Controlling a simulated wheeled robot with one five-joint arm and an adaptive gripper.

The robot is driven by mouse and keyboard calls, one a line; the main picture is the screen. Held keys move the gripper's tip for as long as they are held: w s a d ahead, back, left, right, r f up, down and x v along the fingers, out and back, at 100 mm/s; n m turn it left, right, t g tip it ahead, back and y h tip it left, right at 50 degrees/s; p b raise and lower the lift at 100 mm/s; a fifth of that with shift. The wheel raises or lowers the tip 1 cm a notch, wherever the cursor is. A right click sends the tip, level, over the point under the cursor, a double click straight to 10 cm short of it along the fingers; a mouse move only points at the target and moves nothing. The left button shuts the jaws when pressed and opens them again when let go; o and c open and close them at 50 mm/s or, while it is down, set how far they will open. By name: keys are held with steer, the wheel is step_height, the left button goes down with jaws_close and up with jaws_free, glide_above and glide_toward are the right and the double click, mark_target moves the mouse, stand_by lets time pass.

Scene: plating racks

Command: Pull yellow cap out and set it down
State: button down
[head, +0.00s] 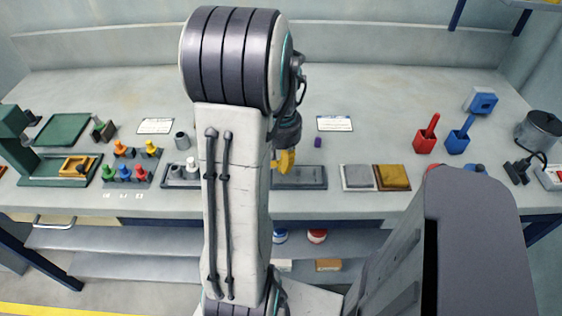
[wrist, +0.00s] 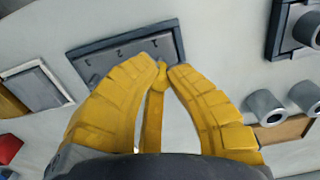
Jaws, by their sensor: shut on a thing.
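My gripper (head: 284,160) has yellow fingers and hangs over the bench in the middle, just above the far edge of a dark grey tray (head: 312,178). In the wrist view the fingertips (wrist: 162,68) come together on a small yellow piece (wrist: 160,70), which looks like the yellow cap; it blends with the fingers and its shape is hard to tell. The tray with numbered places (wrist: 100,66) shows beyond the tips, with no cap seen on it. Another yellow-topped piece (head: 152,147) stands in the coloured rack (head: 140,182) at left.
A tray with a white peg (head: 191,163) stands left of my gripper, partly behind my arm. Grey and yellow pads (head: 392,177) lie right of the numbered tray. A small purple piece (head: 318,142) lies behind it. Red (head: 427,135) and blue (head: 459,137) holders stand farther right.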

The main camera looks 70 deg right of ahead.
steer(key=shift+r+p, duration=0.8)
steer(key=shift+r, duration=0.3)
